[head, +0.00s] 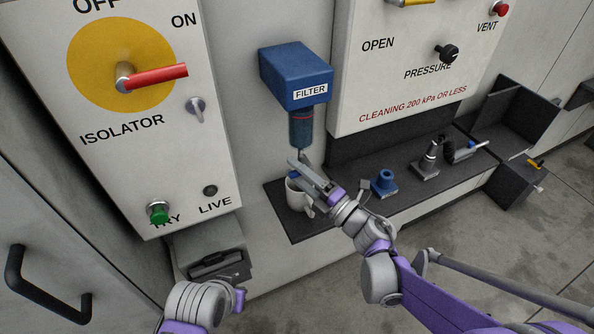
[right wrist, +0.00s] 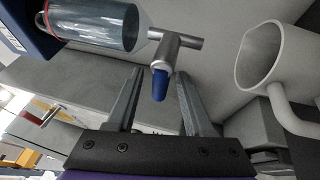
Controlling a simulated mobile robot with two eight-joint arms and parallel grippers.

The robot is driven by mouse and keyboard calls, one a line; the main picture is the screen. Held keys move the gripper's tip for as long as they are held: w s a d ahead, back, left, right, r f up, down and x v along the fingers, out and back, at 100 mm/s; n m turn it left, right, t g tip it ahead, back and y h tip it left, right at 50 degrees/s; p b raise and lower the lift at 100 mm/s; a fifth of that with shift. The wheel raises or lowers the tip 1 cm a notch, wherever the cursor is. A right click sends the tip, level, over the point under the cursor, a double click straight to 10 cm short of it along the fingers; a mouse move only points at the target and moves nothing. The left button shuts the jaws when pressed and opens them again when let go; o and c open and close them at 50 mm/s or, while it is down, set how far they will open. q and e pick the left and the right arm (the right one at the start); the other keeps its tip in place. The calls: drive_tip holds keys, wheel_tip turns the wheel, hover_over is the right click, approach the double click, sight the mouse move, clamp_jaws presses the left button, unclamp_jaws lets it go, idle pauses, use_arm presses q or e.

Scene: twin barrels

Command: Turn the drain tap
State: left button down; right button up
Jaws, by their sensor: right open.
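The drain tap has a grey metal body (right wrist: 172,46) and a blue lever (right wrist: 160,85) in the right wrist view. It sits at the end of the clear filter bowl (right wrist: 105,22), under the blue filter housing (head: 296,76). My right gripper (right wrist: 159,75) is open, with its fingers on either side of the blue lever; contact cannot be told. In the head view the right gripper (head: 300,168) largely hides the tap. A white mug (head: 294,197) stands below the filter; it also shows in the right wrist view (right wrist: 258,62).
A dark shelf (head: 285,222) carries the mug, a blue fitting (head: 384,182) and a metal fitting (head: 428,162). The isolator panel (head: 110,190) is at left, the pressure panel (head: 400,70) at right. My left arm (head: 195,303) is low at left; its jaws are unclear.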

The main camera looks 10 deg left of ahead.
clamp_jaws()
drive_tip(key=shift+m+t+b, duration=0.6)
drive_tip(key=shift+m+b, duration=0.15)
drive_tip(key=shift+m, duration=0.25)
drive_tip(key=m, duration=0.1)
drive_tip(key=r+m+t+b, duration=0.1)
drive_tip(key=shift+m, duration=0.3)
drive_tip(key=shift+d+m, duration=0.1)
drive_tip(key=shift+m, duration=0.2)
drive_tip(key=shift+r, duration=0.1)
